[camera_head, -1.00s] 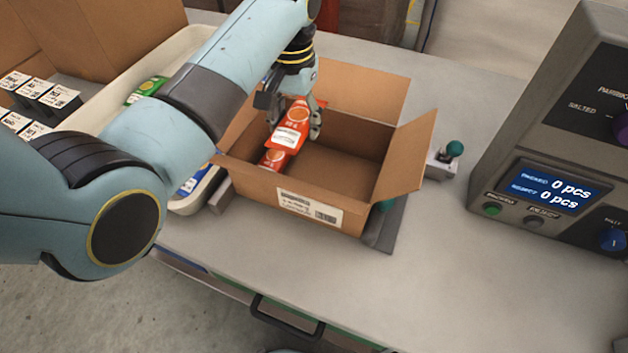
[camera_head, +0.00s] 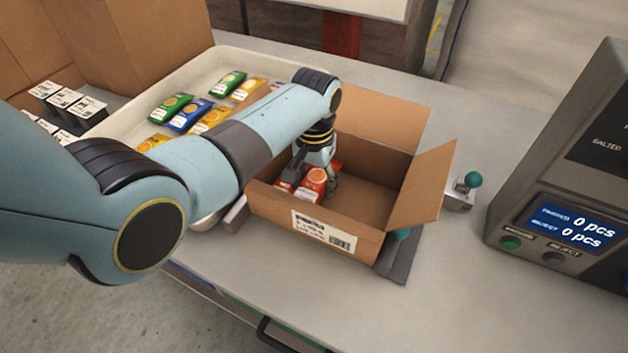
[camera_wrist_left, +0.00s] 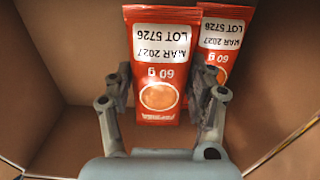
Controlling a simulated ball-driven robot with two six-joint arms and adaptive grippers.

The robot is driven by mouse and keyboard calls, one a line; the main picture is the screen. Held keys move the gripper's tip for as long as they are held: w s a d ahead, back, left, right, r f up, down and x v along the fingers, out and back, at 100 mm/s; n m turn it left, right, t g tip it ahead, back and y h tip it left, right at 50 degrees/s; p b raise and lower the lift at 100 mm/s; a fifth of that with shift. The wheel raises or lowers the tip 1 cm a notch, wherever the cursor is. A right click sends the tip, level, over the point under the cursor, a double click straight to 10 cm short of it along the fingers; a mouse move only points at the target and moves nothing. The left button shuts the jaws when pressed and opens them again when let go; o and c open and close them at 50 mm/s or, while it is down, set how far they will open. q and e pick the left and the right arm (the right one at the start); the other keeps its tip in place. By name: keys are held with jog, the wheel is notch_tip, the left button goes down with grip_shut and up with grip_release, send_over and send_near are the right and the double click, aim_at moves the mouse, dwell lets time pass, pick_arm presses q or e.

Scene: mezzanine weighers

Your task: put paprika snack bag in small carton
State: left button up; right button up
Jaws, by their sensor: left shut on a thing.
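The small carton (camera_head: 279,210) stands open on the table, flaps spread, with a label on its front. My left gripper (camera_head: 315,178) reaches down inside its left part. It is shut on a red paprika snack bag (camera_head: 317,181), which is upright between the fingers in the wrist view (camera_wrist_left: 160,100). A second red bag (camera_wrist_left: 222,45) is in the carton, just behind and to the right of the held one in that view. It shows to the left of the gripper in the head view (camera_head: 284,188). I cannot tell whether the held bag touches the carton floor. My right gripper is not in view.
A pale tray (camera_head: 192,78) holding green, blue and yellow bags lies behind my left arm. A grey weigher console (camera_head: 565,225) showing 0 pcs stands at the right. A green-knobbed lever (camera_head: 473,180) is beside the carton. The carton's right half is empty.

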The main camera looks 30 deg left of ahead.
aim_at(314, 180)
pick_arm(q)
jog(key=shift+f, duration=0.1)
jog(key=shift+f+b, duration=0.3)
jog(key=shift+f, duration=0.2)
jog(key=o, duration=1.2)
jog(key=shift+c, duration=0.2)
jog(key=shift+r, duration=0.1)
jog(key=shift+r+p, duration=0.3)
jog(key=shift+r, duration=0.05)
notch_tip(314, 180, up, 12)
jog(key=shift+r, duration=0.2)
